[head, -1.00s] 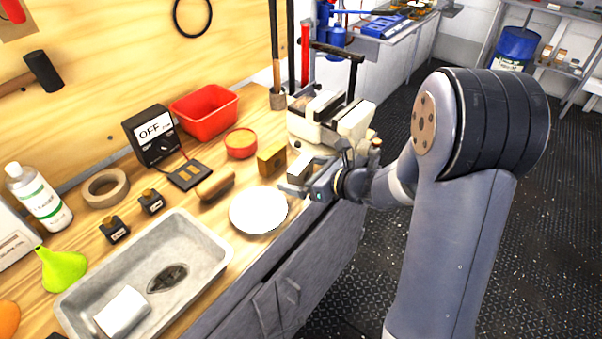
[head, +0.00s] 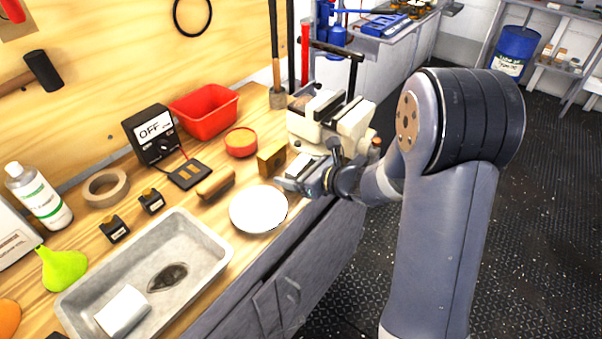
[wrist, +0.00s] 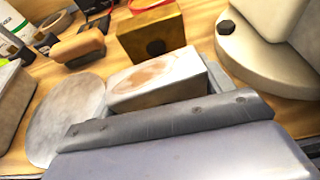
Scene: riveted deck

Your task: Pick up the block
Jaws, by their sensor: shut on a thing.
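A small pale metal block (head: 299,166) is at the bench edge, beside the vise. In the wrist view the block (wrist: 158,80) has a whitish side and a brown-stained upper face. My gripper (head: 298,178) is shut on this block; a grey jaw (wrist: 170,122) lies along its near side. The far jaw is mostly hidden behind the block. I cannot tell clearly whether the block touches the bench top. A brass-coloured block (head: 271,158) stands just behind it, apart from my gripper; it also shows in the wrist view (wrist: 151,38).
A white disc (head: 258,209) lies close to the left of my gripper. The cream vise (head: 325,125) stands close behind on the right. A wooden-handled piece (head: 215,183), a red bin (head: 204,111) and a grey tray (head: 205,245) are further left. The bench's front edge is close.

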